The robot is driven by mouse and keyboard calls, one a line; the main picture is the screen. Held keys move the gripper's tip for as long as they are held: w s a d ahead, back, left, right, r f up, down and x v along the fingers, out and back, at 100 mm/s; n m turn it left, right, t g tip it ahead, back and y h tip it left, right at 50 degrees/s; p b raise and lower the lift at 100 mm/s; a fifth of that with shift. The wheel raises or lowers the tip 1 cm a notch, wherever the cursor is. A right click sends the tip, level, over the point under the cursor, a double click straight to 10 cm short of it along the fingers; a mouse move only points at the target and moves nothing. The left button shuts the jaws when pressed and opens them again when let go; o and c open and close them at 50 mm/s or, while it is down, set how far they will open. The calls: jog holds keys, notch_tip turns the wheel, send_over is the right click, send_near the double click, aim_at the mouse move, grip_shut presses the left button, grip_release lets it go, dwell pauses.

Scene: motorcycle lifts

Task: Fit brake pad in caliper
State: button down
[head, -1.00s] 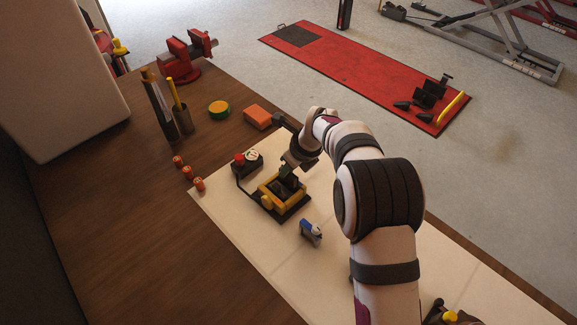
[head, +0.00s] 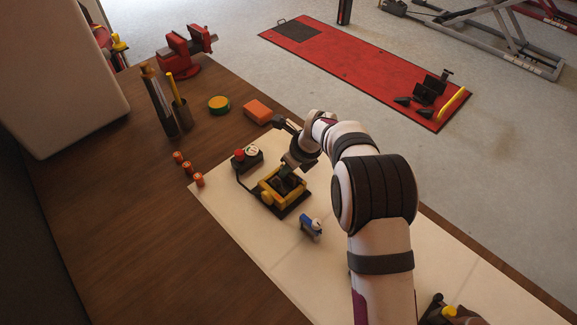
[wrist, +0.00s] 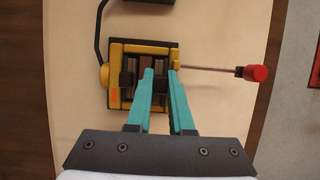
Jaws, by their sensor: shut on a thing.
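The caliper is a yellow frame (head: 268,194) on a dark base, lying on the pale mat. In the wrist view the yellow frame (wrist: 115,77) is open on top, with dark blocks and slots inside. My gripper (head: 289,172) is over the caliper, pointing down. Its teal fingertips (wrist: 162,72) are close together over the right part of the opening. They are shut on a narrow dark piece, taken as the brake pad, mostly hidden between the fingers. I cannot tell how deep it sits in the caliper.
A rod with a red handle (wrist: 252,73) sticks out right of the caliper. A box with a red button (head: 246,157) stands behind, joined by a cable. A small blue-and-white item (head: 311,227) lies in front. An orange block (head: 258,111) is farther back.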

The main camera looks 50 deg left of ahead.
jog(key=shift+f, duration=0.3)
jog(key=c, duration=0.7)
grip_release()
jog(key=shift+o, duration=0.9)
jog(key=shift+d, duration=0.1)
jog(key=shift+w, duration=0.1)
jog(key=shift+r, duration=4.05)
